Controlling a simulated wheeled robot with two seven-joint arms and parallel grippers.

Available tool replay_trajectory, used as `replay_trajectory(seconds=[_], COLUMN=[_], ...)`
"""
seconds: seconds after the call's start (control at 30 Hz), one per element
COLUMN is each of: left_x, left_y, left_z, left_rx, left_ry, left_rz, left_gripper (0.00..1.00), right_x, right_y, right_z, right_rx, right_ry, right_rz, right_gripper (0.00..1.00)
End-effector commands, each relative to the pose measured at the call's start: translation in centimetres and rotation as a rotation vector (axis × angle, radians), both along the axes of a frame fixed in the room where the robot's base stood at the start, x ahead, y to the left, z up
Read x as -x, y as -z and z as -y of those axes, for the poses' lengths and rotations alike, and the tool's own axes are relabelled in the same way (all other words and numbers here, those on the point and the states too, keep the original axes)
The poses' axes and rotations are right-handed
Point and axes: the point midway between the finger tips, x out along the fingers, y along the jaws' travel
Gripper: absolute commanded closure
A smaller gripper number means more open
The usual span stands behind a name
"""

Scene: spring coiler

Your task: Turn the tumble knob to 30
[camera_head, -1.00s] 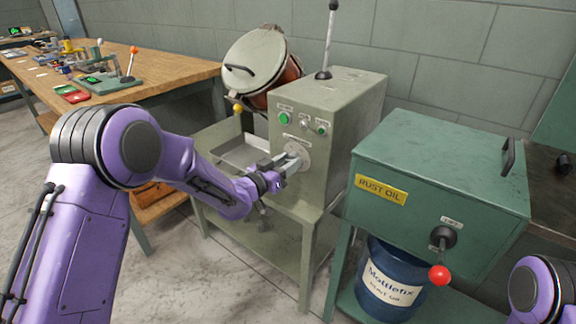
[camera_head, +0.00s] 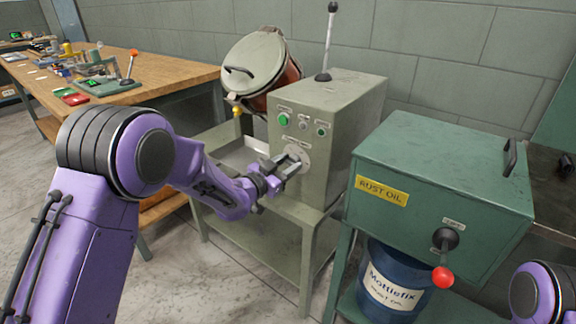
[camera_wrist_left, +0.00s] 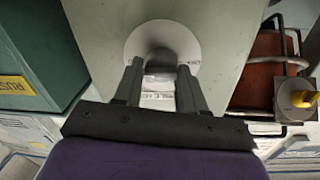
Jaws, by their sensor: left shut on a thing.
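The tumble knob sits at the middle of a pale round dial plate (camera_head: 296,151) on the front of the grey-green machine (camera_head: 345,110). The dial plate (camera_wrist_left: 163,40) also shows in the left wrist view, with the machine's face around it. My left gripper (camera_head: 290,160) is at the dial, its two fingers on either side of the knob (camera_wrist_left: 159,58) and shut on it. The fingers hide much of the knob, and the dial's marks are too small to read. My right gripper is out of view; only a purple part of my right arm shows at the lower right.
Above the dial are a green button (camera_head: 284,119) and other small controls. A lidded drum (camera_head: 256,62) stands behind. A green rust oil box (camera_head: 440,185) with a red-knobbed lever (camera_head: 443,277) is at the right, above a blue bucket (camera_head: 392,285). A workbench (camera_head: 165,70) is at left.

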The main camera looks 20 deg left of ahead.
Motion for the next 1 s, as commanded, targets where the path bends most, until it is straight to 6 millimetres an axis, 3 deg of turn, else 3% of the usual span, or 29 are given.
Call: replay_trajectory(seconds=[0.13, 0.17, 0.2, 0.57, 1.0], left_x=[0.1, 0.1, 0.1, 0.6, 8.9], left_y=[0.2, 0.2, 0.2, 0.0, 0.1], left_z=[-0.1, -0.1, 0.0, -0.2, -3.9], left_rx=[-0.003, -0.003, -0.003, 0.001, 0.0], left_ry=[0.0, 0.0, 0.0, 0.001, -0.001], left_rz=[-0.005, -0.004, -0.004, -0.002, -0.003], left_gripper=[0.9, 0.5, 0.37, 0.36, 0.36], right_x=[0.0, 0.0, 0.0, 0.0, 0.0], right_y=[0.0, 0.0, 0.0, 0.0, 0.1], right_z=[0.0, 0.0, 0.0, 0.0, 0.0], right_rx=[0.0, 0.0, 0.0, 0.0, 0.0], right_ry=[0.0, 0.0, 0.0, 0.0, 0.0], right_rz=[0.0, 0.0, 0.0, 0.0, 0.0], right_gripper=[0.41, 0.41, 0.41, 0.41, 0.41])
